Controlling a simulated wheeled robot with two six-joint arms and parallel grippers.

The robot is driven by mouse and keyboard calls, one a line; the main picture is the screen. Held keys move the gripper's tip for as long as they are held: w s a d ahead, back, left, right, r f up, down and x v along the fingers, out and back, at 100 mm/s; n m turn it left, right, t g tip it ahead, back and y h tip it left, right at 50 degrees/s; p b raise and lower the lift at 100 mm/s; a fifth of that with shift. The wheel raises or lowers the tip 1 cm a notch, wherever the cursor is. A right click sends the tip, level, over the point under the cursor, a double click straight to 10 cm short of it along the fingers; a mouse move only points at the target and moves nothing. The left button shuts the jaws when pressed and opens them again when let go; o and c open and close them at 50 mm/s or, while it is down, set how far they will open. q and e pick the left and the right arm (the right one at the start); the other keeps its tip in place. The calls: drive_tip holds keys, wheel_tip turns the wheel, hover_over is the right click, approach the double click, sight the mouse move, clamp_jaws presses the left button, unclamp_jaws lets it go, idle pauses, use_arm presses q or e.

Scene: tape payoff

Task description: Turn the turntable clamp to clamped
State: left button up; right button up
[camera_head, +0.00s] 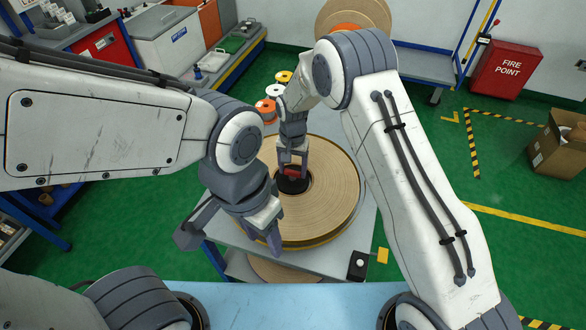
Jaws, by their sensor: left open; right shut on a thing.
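A large tan tape roll (335,195) lies flat on a round turntable with a yellowish rim (318,242). The turntable clamp (292,184), a dark hub with a red part on top, sits in the roll's open centre. My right gripper (292,167) reaches down from above and is shut on the red part of the clamp. Its fingers partly cover the clamp, so its exact turn angle is hard to read. My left gripper (231,240) is open and empty, over the near left side of the roll, apart from the clamp. It hides part of the roll and table.
The grey table (330,262) carries a small black box with a button (358,265) at its near right corner. Orange and yellow spools (266,110) stand behind. A blue cart (430,65), red fire cabinet (507,70) and cardboard box (558,148) are farther off.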

sight(293, 171)
drive_tip(key=shift+w+r+m, duration=0.1)
drive_tip(key=shift+m, duration=0.2)
drive_tip(key=o, duration=1.4)
drive_tip(key=shift+r+b, duration=0.85)
drive_tip(key=shift+r, duration=4.35)
